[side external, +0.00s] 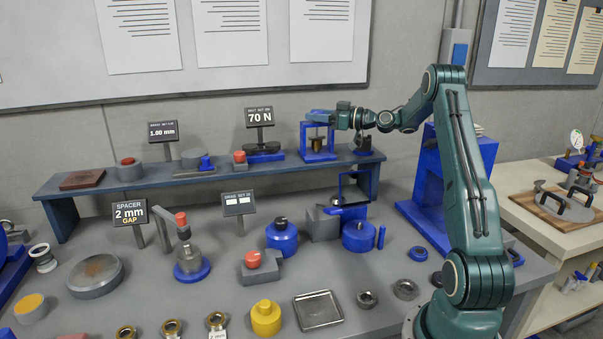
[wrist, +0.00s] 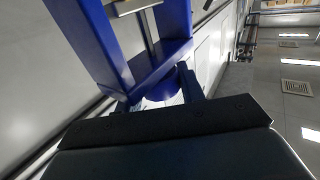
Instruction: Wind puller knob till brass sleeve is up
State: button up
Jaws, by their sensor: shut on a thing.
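The blue puller frame (side external: 304,138) stands on the raised shelf, and its blue knob (side external: 318,115) is on top. A brass sleeve (side external: 317,144) shows low inside the frame. My gripper (side external: 333,118) reaches in level from the right at the top of the frame. In the wrist view my gripper (wrist: 157,92) has its two fingers on either side of the blue knob (wrist: 164,95), shut on it. That view also shows the blue frame (wrist: 92,42) with a metal rod (wrist: 151,27) inside. The sleeve is not clear there, and the knob is partly hidden by the fingers.
The blue shelf (side external: 130,186) also carries a 70 N sign (side external: 260,117), a red-topped button (side external: 240,157) and a dark wooden block (side external: 82,180). A tall blue press (side external: 425,190) stands right of the shelf. The bench below is crowded with fixtures.

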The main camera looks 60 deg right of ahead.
aim_at(317, 112)
jog(key=shift+f, duration=0.2)
jog(key=o, duration=1)
jog(key=shift+c, duration=0.2)
jog(key=shift+r, duration=0.1)
jog(key=shift+r, duration=0.2)
notch_tip(317, 112, up, 20)
jog(key=shift+f, duration=0.2)
